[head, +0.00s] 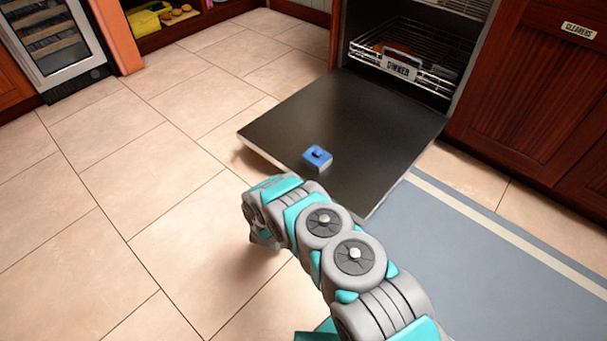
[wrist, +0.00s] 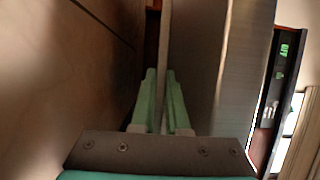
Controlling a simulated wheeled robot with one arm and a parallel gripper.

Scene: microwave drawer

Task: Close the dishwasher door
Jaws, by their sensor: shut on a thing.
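The dishwasher door (head: 370,115) is folded down and lies open, about flat, in the head view. My gripper (wrist: 161,73) shows in the wrist view with its two green fingers on either side of the thin door edge (wrist: 165,40), shut on it. In the head view my arm reaches to the door's near side, and the fingers are hidden there. The dishwasher rack (head: 410,62) sits inside the opening behind the door.
A small blue block (head: 317,157) lies on the open door's inner face. Wooden cabinets (head: 535,85) stand to the right, and a blue-grey mat (head: 470,260) lies in front of them. The tiled floor (head: 150,180) to the left is clear.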

